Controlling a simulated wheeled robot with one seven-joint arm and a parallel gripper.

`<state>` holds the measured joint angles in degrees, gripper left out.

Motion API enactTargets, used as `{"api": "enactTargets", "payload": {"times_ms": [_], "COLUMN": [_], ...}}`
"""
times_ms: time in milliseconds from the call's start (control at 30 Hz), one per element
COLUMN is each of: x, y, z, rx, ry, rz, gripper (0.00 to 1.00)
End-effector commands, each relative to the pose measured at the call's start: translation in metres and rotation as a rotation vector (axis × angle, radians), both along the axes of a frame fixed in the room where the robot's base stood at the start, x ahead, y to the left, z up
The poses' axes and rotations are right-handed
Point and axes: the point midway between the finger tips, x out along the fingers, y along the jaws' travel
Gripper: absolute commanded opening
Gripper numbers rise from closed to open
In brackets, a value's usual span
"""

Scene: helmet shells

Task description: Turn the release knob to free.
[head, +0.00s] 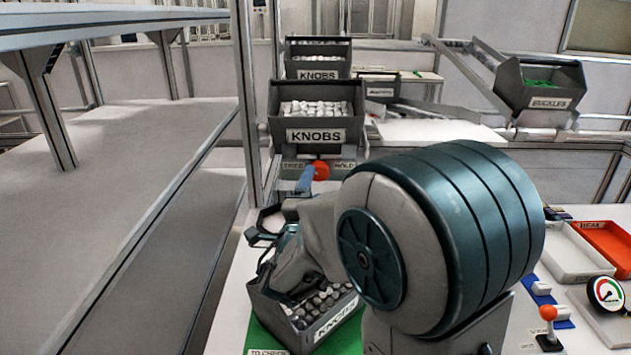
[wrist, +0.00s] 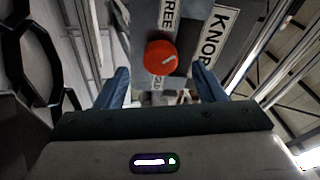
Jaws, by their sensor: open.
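The release knob is round and orange-red; it shows in the head view (head: 321,170) and the wrist view (wrist: 160,57). It sits on a grey panel between a FREE label (wrist: 168,14) and a HOLD label, partly hidden in the wrist view. In the head view FREE is left and HOLD right. In the head view a finger (head: 306,179) shows beside the knob.
A KNOBS bin (head: 317,108) of white pieces stands above the panel. A bin of dark and grey knobs (head: 322,322) sits below my arm on a green mat (head: 262,335). White and red trays (head: 575,252) and a gauge (head: 606,292) are at the right.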

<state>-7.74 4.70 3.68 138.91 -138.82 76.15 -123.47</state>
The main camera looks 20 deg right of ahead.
Motion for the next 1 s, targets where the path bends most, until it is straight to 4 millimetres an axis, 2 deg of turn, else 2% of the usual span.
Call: {"api": "enactTargets", "payload": {"times_ms": [100, 233, 667, 767, 867, 1000], "x": [-0.016, -0.027, -0.032, -0.036, -0.048, -0.076], "y": [0.01, 0.016, 0.015, 0.005, -0.015, -0.052], "z": [-0.005, -0.008, -0.008, -0.005, -0.001, 0.0], "rx": [0.0, 0.0, 0.012, 0.078, 0.219, 0.527], "ry": [0.001, 0.0, -0.003, -0.021, -0.066, -0.193], "rz": [0.002, 0.001, -0.007, -0.038, -0.102, -0.247], "gripper": [0.63, 0.63, 0.63, 0.63, 0.63, 0.63]}}
